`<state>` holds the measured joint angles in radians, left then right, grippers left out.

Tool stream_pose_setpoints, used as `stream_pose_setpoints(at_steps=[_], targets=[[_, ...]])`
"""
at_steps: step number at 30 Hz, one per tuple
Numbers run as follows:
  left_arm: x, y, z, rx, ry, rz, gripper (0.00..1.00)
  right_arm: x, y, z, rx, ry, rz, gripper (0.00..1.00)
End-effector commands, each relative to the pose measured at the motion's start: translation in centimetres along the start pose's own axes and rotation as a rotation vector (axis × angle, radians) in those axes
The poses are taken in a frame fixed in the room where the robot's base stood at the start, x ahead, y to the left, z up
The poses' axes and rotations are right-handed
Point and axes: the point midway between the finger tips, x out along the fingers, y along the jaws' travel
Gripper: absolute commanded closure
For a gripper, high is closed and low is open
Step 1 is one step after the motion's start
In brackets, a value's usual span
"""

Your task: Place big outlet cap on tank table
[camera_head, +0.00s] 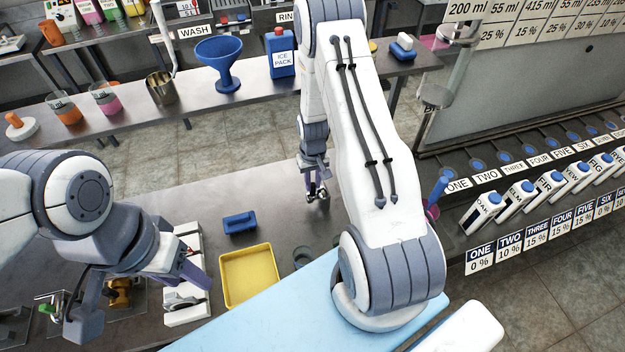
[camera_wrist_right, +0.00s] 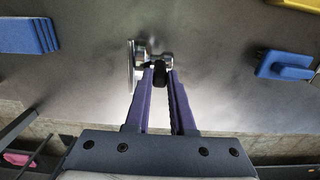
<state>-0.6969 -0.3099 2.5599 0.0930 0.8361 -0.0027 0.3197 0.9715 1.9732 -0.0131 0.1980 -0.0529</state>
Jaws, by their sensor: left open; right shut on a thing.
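My right gripper (camera_head: 317,191) is near the far edge of the steel tank table (camera_head: 215,205). In the right wrist view its purple fingers (camera_wrist_right: 160,84) are shut on a shiny metal piece, seemingly the big outlet cap (camera_wrist_right: 131,66), with a round disc seen edge-on and a dark knob between the fingertips. The cap is over the table top; I cannot tell whether it touches it. In the head view the cap is small and hard to make out. My left gripper (camera_head: 190,272) is open at the table's left side, beside a white stand (camera_head: 187,315).
A blue handled block (camera_head: 239,222) and a yellow tray (camera_head: 248,275) are on the table; the block also shows in the right wrist view (camera_wrist_right: 285,66). A blue ribbed item (camera_wrist_right: 28,36) lies at left there. A brass fitting (camera_head: 119,293) is near my left gripper. Bare table surrounds the cap.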

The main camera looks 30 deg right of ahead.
Motion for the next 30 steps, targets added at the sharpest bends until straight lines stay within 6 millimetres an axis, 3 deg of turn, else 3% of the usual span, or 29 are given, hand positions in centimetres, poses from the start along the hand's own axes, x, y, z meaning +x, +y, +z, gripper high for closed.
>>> stream_pose_setpoints(at_steps=[10, 11, 13, 23, 30], targets=[[0.4, 0.0, 0.0, 0.0, 0.0, 0.0, 0.5, 0.4, 0.0, -0.1, 0.0, 0.002, 0.0, 1.0], [0.4, 0.0, 0.0, -0.001, 0.0, 0.0, 0.5, 0.5, 0.0, 0.0, 0.0, 0.001, 0.0, 0.74], [0.3, 0.0, 0.0, -0.001, 0.0, 0.0, 0.5, 0.3, 0.0, 0.0, 0.0, 0.001, 0.0, 0.48], [0.2, 0.0, 0.0, -0.001, 0.0, 0.0, 0.5, 0.2, 0.0, -0.1, 0.0, 0.002, 0.0, 0.48], [0.9, -0.1, 0.1, -0.001, 0.0, 0.0, 0.5, -1.8, 0.0, -0.2, 0.0, 0.007, 0.001, 0.48]])
